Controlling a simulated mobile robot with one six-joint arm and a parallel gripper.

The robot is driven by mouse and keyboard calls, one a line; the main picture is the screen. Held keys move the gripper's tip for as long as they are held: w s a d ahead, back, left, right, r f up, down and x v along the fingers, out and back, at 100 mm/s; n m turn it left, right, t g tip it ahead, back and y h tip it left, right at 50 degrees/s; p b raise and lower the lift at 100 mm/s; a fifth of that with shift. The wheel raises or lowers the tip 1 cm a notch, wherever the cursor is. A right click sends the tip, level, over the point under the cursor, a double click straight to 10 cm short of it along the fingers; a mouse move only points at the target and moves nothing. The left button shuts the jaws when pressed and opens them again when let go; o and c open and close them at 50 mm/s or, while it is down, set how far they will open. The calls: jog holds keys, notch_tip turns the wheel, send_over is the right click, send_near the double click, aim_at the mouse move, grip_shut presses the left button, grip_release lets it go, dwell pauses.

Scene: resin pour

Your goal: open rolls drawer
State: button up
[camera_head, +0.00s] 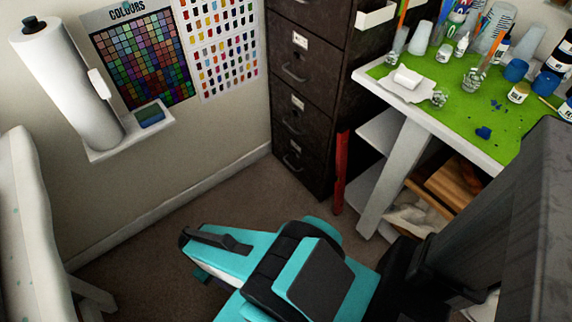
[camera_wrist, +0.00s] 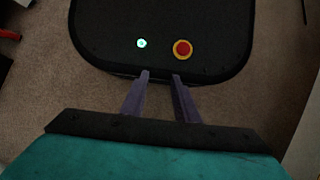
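A dark filing cabinet (camera_head: 318,100) stands against the back wall, with several drawers stacked in it, each with a metal handle. Its visible drawers look shut. The handles include an upper one (camera_head: 293,74) and one near the floor (camera_head: 291,163). My gripper (camera_wrist: 162,76) shows two dark fingers apart with nothing between them, pointing over my own base. In the head view my teal arm is folded low in front of the cabinet, apart from it; the fingers are mostly hidden there.
A white table (camera_head: 372,88) with a green mat, cups, bottles and jars stands right of the cabinet. A red upright object (camera_head: 340,170) is between them. A wall shelf (camera_head: 128,133) holds a white roll (camera_head: 65,85). Carpet (camera_head: 240,190) before the cabinet is clear.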

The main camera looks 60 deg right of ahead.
jog(key=m+h+b, duration=0.4)
jog(key=h+b, duration=1.1)
jog(key=b, duration=1.1)
send_near(289, 164)
jog(key=v, duration=0.3)
jog(key=shift+a, duration=0.35)
jog(key=shift+s, duration=0.1)
jog(key=shift+f+b+x, duration=0.2)
jog(key=shift+b+x, duration=1.1)
jog(key=shift+x, duration=5.6)
